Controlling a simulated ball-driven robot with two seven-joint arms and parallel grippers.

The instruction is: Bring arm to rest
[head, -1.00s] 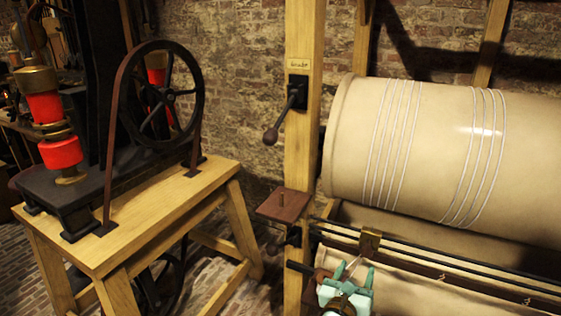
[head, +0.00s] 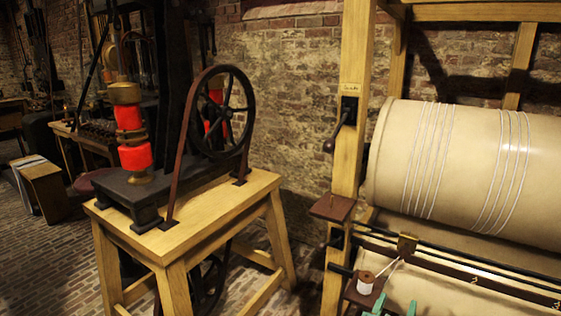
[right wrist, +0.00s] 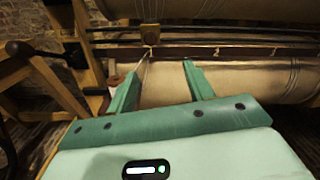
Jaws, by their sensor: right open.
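My right gripper (head: 394,306) shows at the bottom edge of the head view, only its pale green fingertips in the picture. In the right wrist view the right gripper (right wrist: 158,68) has its two fingers spread, with nothing between them but the background. A white spool (head: 365,283) stands on a small brown bracket left of the gripper in the head view, apart from it. A pale thread runs from near the spool up to a brass guide (head: 406,246); the guide also shows in the right wrist view (right wrist: 150,36). My left gripper is not in view.
A large cream drum (head: 470,170) wound with white bands sits in a wooden frame (head: 350,110). A dark rail (head: 480,275) runs below it. A wooden stand (head: 195,215) with a black wheel (head: 222,112) is at left. Brick floor lies open at far left.

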